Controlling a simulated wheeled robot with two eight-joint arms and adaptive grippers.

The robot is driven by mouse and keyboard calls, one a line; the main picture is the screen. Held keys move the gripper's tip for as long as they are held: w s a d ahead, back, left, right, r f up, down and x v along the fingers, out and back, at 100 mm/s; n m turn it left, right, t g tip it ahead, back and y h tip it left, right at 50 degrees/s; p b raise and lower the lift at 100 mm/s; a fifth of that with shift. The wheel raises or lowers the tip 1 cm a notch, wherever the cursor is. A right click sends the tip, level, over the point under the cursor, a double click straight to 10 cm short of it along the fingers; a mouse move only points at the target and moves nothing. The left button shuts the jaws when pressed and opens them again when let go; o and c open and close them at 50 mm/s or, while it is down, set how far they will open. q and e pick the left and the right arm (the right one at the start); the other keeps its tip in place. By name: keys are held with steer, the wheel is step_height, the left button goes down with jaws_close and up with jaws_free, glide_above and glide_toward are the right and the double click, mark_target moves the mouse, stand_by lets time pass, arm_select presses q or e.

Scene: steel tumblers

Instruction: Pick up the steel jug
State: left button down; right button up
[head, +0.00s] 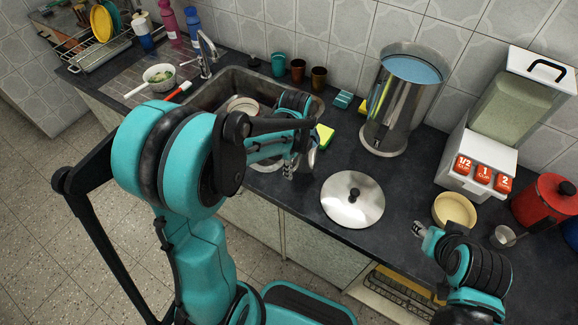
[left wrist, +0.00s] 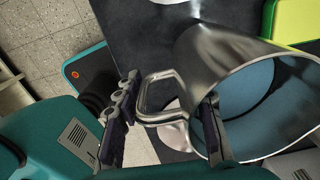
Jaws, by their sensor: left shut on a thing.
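The steel jug (left wrist: 205,65) is a shiny metal vessel with a looped handle (left wrist: 165,92) and a wide mouth with a bluish interior. In the left wrist view it lies sideways in the picture, and my left gripper (left wrist: 165,120) has its fingers on either side of the handle, shut on the jug. In the head view my left gripper (head: 291,165) is at the counter by the sink's right end. The jug (head: 312,157) is mostly hidden there behind my arm.
A round steel lid (head: 352,203) lies on the counter right of the jug. A large steel container (head: 384,118) stands behind. The sink (head: 209,97) is left. A cream bowl (head: 454,209) and red canister (head: 545,204) are right. A yellow-green sponge (head: 325,136) lies nearby.

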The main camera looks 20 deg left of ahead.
arm_select(q)
steer(key=w+d+r+p, duration=0.2)
steer(key=d+r, duration=0.4)
steer(key=d, duration=0.3)
steer(key=shift+d+p, duration=0.35)
steer(key=shift+p, duration=0.1)
steer(key=shift+d, duration=0.1)
stand_by(0.6)
